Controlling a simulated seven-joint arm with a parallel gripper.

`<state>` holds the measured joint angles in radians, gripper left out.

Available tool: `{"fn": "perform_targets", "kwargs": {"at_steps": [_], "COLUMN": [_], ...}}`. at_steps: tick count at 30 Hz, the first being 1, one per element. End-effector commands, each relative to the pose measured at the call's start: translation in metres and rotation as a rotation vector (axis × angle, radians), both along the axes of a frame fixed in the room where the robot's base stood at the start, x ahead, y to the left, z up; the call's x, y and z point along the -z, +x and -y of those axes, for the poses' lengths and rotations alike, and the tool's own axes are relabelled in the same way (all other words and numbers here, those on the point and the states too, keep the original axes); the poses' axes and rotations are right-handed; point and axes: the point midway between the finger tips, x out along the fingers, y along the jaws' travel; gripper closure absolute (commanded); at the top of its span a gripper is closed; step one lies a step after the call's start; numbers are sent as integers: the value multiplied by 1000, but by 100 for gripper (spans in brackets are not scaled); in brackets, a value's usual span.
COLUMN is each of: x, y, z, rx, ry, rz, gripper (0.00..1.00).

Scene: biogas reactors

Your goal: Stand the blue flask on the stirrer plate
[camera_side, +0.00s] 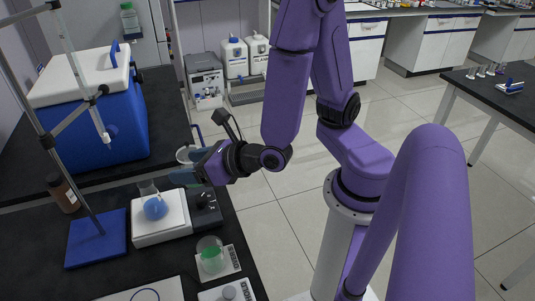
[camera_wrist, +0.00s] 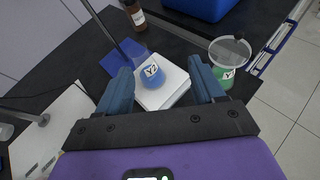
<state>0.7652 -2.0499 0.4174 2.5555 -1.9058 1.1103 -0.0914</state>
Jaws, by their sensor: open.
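The blue flask (camera_side: 155,209) is a round glass flask with blue liquid and a clear neck. It appears to stand near upright on the white top of the stirrer plate (camera_side: 148,238), and the wrist view shows its "Y2" label (camera_wrist: 151,72). The white plate top shows below it in the wrist view (camera_wrist: 172,88). My gripper (camera_side: 183,178) is up and to the right of the flask in the side view. In the wrist view its fingers (camera_wrist: 160,66) are spread wide, with the flask beyond the gap. Nothing is between the fingertips.
A green-liquid flask (camera_side: 210,257) stands at front on a white marked pad. Another green-liquid vessel (camera_wrist: 226,54) is right of the plate in the wrist view. A blue stand base (camera_side: 97,241) with rod, brown bottle (camera_side: 64,193) and blue cooler (camera_side: 95,125) are nearby.

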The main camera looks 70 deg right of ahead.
Motion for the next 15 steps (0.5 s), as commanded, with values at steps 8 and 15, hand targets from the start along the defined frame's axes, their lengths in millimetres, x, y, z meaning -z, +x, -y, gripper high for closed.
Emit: {"fn": "perform_targets", "kwargs": {"at_steps": [8, 15], "x": [-21, -18], "y": [-12, -60], "z": [79, 118], "rx": [559, 1025], "ry": [292, 583], "rz": [-123, -308], "gripper": [32, 32]}}
